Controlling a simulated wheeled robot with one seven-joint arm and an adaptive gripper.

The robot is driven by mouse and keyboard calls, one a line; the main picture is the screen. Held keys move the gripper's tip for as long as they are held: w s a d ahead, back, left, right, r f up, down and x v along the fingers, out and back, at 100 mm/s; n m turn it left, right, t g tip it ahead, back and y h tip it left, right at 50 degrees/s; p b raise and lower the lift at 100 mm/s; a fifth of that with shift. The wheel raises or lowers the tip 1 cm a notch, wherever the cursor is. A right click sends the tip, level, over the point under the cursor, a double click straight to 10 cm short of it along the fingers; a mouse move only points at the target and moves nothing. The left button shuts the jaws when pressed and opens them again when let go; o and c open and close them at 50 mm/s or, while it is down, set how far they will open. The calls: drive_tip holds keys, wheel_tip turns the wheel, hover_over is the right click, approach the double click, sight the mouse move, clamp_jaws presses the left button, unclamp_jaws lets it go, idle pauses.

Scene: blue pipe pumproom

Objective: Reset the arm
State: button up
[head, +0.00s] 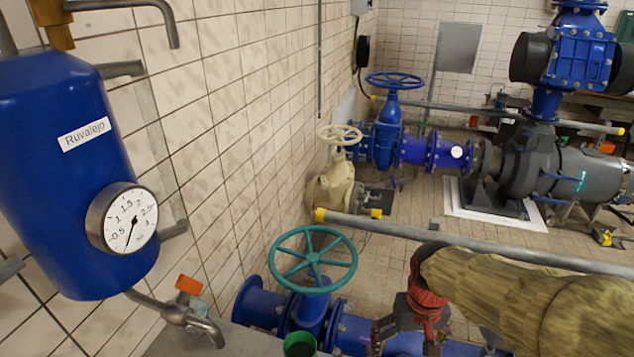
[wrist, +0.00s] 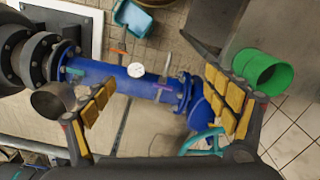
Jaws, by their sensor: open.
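My arm (head: 540,290), in a beige sleeve, reaches in from the right in the head view. My gripper (head: 408,342) points downward at the bottom, right of the teal handwheel (head: 312,260) and above blue piping. In the wrist view my gripper (wrist: 160,108) has its yellow-padded fingers wide apart. Nothing is held between them; a blue pipe (wrist: 105,72) shows below in the gap. A green cup (wrist: 262,70) appears beside the right finger. It also shows in the head view (head: 300,345), left of my gripper. The lower parts of the fingers are partly cut off in the head view.
A grey rail (head: 480,248) with a yellow end runs close behind my arm. A blue tank (head: 65,180) with a gauge (head: 122,219) and a tap (head: 185,320) are at the left wall. A pump (head: 545,175) stands at the back right.

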drive_tip(key=s+r+t, duration=0.5)
drive_tip(key=s+r, duration=0.3)
drive_tip(key=r, duration=0.5)
drive_tip(key=shift+s+r, duration=0.3)
drive_tip(key=shift+s, duration=0.05)
